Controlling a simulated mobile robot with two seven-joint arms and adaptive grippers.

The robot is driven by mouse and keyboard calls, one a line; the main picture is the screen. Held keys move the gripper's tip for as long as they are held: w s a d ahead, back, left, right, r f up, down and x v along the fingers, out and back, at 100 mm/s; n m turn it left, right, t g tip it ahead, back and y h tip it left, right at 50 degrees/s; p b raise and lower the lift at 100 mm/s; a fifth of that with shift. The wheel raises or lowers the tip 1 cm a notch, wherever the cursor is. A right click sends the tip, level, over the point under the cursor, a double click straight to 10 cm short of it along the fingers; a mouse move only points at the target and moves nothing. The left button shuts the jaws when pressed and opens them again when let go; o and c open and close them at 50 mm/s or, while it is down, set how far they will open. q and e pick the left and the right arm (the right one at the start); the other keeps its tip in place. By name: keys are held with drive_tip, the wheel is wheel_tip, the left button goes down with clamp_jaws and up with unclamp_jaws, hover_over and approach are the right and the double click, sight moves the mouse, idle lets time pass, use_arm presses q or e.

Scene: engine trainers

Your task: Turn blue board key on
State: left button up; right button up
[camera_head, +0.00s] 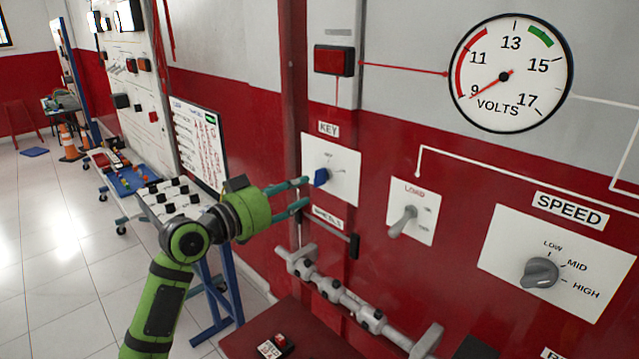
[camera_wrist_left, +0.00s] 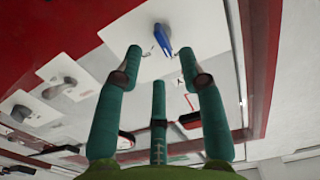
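The blue key (camera_head: 321,177) sits on a white plate (camera_head: 345,172) under the label KEY on the red and white board. My left gripper (camera_head: 304,192) has its teal fingers spread and empty, just left of the key in the head view. In the left wrist view the blue key (camera_wrist_left: 162,40) stands out from its white plate (camera_wrist_left: 125,28), beyond and between the tips of my left gripper (camera_wrist_left: 160,62). A gap shows between fingers and key. My right gripper is not in view.
The board also carries a LOAD switch (camera_head: 404,221), a SPEED knob (camera_head: 540,272), a red button box (camera_head: 334,60) and a VOLTS gauge (camera_head: 510,73) with its needle near 9. A grey pipe assembly (camera_head: 345,300) juts out below the key. Open floor lies at left.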

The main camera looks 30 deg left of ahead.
sight(315, 181)
use_arm(q)
drive_tip(key=shift+w+r, duration=0.3)
drive_tip(key=shift+r, duration=0.05)
drive_tip(key=p+x, duration=0.1)
drive_tip(key=x, duration=0.2)
drive_tip(key=p+x, duration=0.2)
drive_tip(key=x, duration=0.1)
drive_tip(key=shift+w+d+f, duration=0.1)
drive_tip(key=shift+d+f, duration=0.1)
drive_tip(key=shift+f, duration=0.05)
clamp_jaws()
